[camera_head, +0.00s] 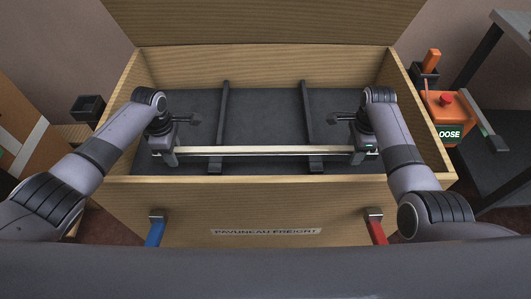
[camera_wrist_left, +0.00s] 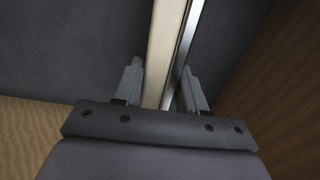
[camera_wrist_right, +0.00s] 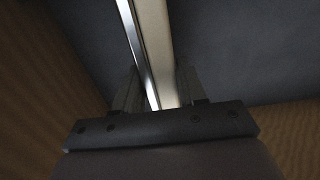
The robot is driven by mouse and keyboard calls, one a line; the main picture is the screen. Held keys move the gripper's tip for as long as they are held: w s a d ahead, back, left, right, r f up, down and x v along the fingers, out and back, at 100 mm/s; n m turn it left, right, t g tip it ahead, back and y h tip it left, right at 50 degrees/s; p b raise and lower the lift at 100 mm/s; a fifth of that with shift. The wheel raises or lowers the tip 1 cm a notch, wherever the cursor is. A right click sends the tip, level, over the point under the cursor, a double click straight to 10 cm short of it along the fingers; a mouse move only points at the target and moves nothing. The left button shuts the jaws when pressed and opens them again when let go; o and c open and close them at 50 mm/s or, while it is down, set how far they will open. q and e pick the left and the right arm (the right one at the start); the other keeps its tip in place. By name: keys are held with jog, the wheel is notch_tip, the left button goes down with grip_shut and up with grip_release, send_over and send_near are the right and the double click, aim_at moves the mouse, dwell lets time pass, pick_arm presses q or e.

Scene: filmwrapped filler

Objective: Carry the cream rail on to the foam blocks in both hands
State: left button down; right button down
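The cream rail (camera_head: 265,150) lies left to right, low inside the wooden crate, with a shiny strip along one edge. It also shows in the left wrist view (camera_wrist_left: 164,45) and the right wrist view (camera_wrist_right: 155,45). My left gripper (camera_head: 168,155) is at its left end and my right gripper (camera_head: 358,153) at its right end. In each wrist view the fingers stand close against both sides of the rail. Two dark bars, seemingly the foam blocks, run front to back beneath it: left (camera_head: 223,115) and right (camera_head: 307,118). I cannot tell whether the rail touches them.
The crate's front wall (camera_head: 270,195) and raised lid (camera_head: 265,22) surround the work. A blue handle (camera_head: 155,232) and a red handle (camera_head: 376,230) are on its front. An orange box (camera_head: 447,110) with a red button stands at the right, by a dark shelf (camera_head: 500,150).

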pick_arm(q)
jog(key=shift+r, duration=0.15)
pick_arm(e)
jog(key=shift+r, duration=0.15)
